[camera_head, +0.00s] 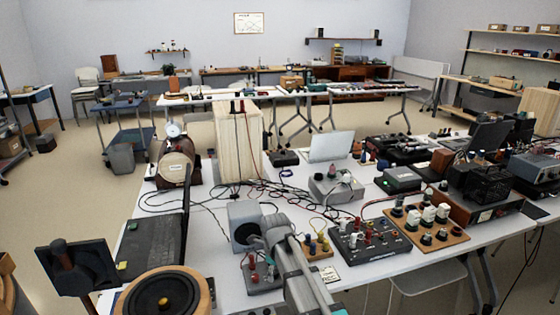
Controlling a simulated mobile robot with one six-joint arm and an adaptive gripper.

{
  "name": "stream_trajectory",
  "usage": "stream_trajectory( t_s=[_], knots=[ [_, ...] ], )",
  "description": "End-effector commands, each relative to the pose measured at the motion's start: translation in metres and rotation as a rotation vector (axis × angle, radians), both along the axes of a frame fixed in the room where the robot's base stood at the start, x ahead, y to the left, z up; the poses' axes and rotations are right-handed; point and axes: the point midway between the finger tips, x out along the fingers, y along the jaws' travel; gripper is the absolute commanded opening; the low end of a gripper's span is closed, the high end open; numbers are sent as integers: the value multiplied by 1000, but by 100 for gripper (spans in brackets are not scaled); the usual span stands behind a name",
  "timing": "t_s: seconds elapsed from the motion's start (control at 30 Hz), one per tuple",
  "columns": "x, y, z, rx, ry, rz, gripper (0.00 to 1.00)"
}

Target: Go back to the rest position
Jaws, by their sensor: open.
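My grey arm reaches from the bottom edge up over the front of the white table (400,262). My gripper (259,243) is at its far end, low over the table, beside a grey box (240,212) with a dark round face. The fingers are small and dark against that face and hard to make out. I see nothing held. Whether the gripper touches the box, I cannot tell.
A black knob box (370,241), a wooden board with several knobs (428,236) and loose cables crowd the right and middle. A tall wooden block (239,145) stands behind.

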Motion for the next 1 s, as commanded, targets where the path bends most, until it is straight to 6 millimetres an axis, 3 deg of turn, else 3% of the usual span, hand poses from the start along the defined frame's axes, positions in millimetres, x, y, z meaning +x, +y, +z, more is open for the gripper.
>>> stream_trajectory(
  t_s=[0.37,1.0],
  knots=[
    [-17,-32,20,0,0,273,69],
    [-66,-111,66,0,0,1074,69]
  ],
)
